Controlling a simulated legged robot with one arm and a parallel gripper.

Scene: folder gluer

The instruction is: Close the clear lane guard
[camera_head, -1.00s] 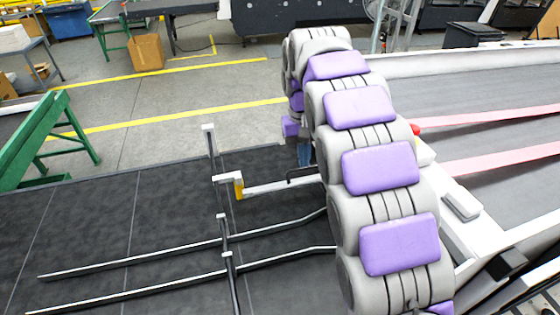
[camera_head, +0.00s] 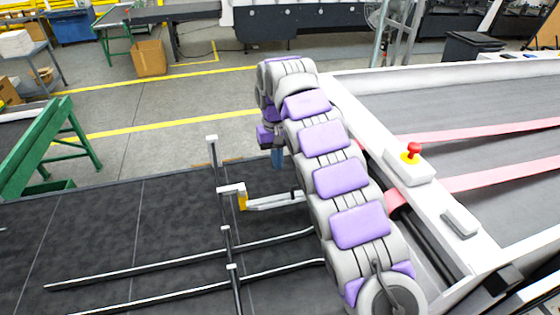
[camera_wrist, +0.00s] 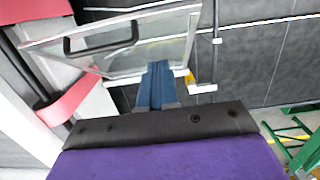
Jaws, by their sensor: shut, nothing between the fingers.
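The clear lane guard (camera_wrist: 150,50) is a see-through panel in a pale metal frame with a black handle (camera_wrist: 100,38). It fills the upper middle of the wrist view. In the head view only a pale edge of it (camera_head: 272,202) shows beside a yellow piece (camera_head: 242,201); my arm hides the rest. My gripper is shut and empty, its blue fingers (camera_wrist: 158,86) overlapping the panel's lower edge in the wrist view. I cannot tell whether they touch it. In the head view the blue fingertips (camera_head: 278,158) show left of my arm, above the guard's edge.
Metal rods and posts (camera_head: 228,245) stand over the dark bed (camera_head: 100,215) at left. Pink belts (camera_head: 490,130) cross the right side. A green stand (camera_head: 50,145) is at far left.

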